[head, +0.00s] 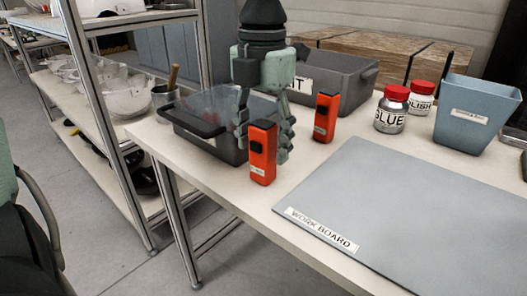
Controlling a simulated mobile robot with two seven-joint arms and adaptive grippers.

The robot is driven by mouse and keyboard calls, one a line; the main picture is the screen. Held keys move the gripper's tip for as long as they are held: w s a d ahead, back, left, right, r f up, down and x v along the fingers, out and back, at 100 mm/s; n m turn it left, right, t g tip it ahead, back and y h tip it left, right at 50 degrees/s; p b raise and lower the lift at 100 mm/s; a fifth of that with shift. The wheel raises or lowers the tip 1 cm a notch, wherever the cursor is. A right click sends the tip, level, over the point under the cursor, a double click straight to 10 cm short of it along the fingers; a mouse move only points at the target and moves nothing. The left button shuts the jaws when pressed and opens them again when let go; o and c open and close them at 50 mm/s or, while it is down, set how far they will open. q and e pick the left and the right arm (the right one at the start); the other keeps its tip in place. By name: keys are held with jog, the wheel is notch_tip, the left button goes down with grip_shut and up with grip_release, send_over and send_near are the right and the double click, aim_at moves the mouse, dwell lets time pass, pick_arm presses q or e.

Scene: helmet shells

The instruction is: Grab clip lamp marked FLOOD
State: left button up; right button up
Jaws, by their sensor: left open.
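Two orange clip lamps with black tops stand upright on the table. The nearer lamp (262,158) has a small pale label low on its front, too small to read. The farther lamp (326,117) stands behind and to the right, its label also unreadable. My left gripper (263,148) points down from above with its fingers open, one on each side of the nearer lamp in this view. I cannot tell whether the fingers touch it or stand a little behind it. My right gripper is not in view.
A dark grey bin (190,125) stands close behind and left of the gripper, with another grey bin (345,84) behind. A GLUE jar (390,112), a second red-lidded jar (420,97) and a blue-grey container (475,115) stand right. The WORK BOARD (410,205) is bare.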

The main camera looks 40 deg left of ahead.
pick_arm(q)
jog(key=shift+f, duration=0.8)
jog(key=shift+c, duration=0.5)
jog(key=shift+w, duration=0.1)
jog(key=c, duration=1.2)
jog(key=shift+r, duration=0.1)
